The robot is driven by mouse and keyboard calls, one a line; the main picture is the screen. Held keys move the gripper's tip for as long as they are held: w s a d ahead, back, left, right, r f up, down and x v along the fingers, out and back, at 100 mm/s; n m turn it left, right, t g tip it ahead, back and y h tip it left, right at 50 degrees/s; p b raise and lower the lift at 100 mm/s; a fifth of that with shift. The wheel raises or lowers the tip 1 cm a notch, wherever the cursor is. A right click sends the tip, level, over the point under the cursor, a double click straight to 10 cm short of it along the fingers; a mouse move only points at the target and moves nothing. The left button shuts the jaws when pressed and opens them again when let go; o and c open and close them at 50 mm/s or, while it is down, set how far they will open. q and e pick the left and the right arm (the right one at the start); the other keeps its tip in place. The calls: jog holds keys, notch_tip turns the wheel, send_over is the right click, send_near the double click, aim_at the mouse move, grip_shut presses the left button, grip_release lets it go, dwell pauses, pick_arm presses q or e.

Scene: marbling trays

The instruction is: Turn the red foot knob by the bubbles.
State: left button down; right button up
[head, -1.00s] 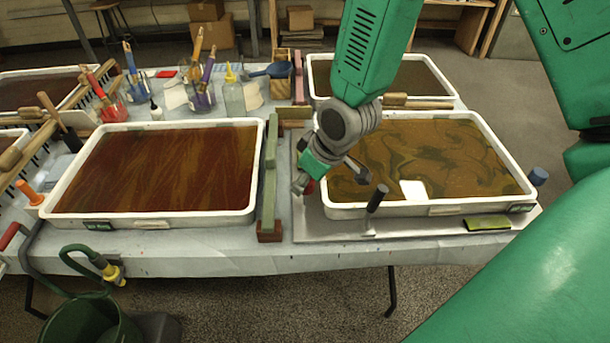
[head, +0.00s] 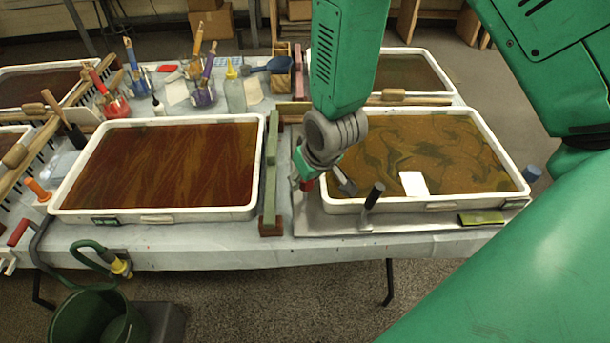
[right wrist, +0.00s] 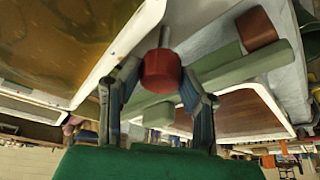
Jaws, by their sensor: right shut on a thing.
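The red foot knob (head: 307,184) is at the left front corner of the right marbling tray (head: 445,202), partly hidden by my right gripper in the head view. In the right wrist view the red knob (right wrist: 162,72) sits between the two fingers of my right gripper (right wrist: 152,88), with a grey stem beyond it. The right gripper (head: 322,178) is shut on this knob, beside the tray's left wall. I cannot make out any level bubble clearly. My left gripper is not in view.
A green rail (head: 269,190) runs left of my gripper, beside the left tray (head: 160,215).

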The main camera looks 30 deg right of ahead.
jog(key=shift+w, duration=0.1)
jog(key=o, duration=1.1)
jog(key=shift+o, duration=0.2)
